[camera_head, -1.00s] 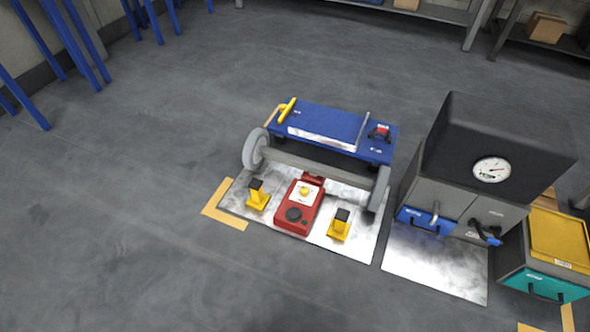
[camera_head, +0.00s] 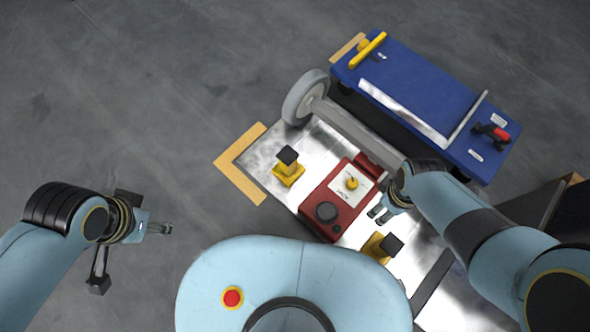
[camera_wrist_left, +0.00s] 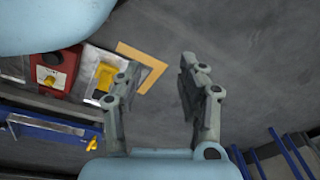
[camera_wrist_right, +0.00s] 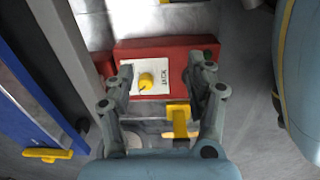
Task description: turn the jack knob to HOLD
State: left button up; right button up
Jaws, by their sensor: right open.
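The red jack (camera_head: 335,203) stands on the bright metal floor plate. On its white label plate sits the yellow jack knob (camera_head: 352,183), with a black round part nearer me. In the right wrist view the yellow knob (camera_wrist_right: 147,81) shows on the white plate lettered JACK, between the fingers and beyond their tips. My right gripper (camera_head: 379,215) is open and empty, just right of the jack and apart from the knob. It also shows in the right wrist view (camera_wrist_right: 168,75). My left gripper (camera_head: 168,229) is over bare floor at left; its fingers stand apart in the left wrist view (camera_wrist_left: 155,75).
Yellow stands with black tops flank the jack, one at left (camera_head: 288,168) and one at right (camera_head: 380,247). A grey axle with a wheel (camera_head: 305,97) lies behind it. A blue cart (camera_head: 425,90) stands beyond. The floor at left is clear.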

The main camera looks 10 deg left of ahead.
jog(key=w+a+f+n+b, duration=0.2)
jog(key=w+a+n+b, duration=0.3)
jog(key=w, duration=0.4)
pick_arm(q)
jog(key=w+d+r+t+b, duration=0.2)
jog(key=w+d+r+b, duration=0.15)
jog(key=r, duration=0.45)
pick_arm(e)
send_over(354, 182)
jog(key=shift+n, duration=0.3)
jog(key=f, duration=0.5)
jog(key=shift+s+f, duration=0.15)
jog(key=shift+s, duration=0.1)
notch_tip(354, 182, down, 3)
jog(key=b, duration=0.2)
jog(key=shift+w+f+b, duration=0.15)
jog(key=shift+b, duration=0.15)
jog(key=shift+f+b, duration=0.35)
jog(key=shift+f, duration=0.05)
pick_arm(q)
jog(key=w+f+t+h, duration=0.1)
jog(key=w+f+t, duration=0.2)
jog(key=f+t, duration=0.2)
jog(key=shift+w+f, duration=0.3)
jog(key=shift+f, duration=0.45)
pick_arm(e)
jog(key=shift+f, duration=0.25)
pick_arm(q)
jog(key=shift+a, duration=0.1)
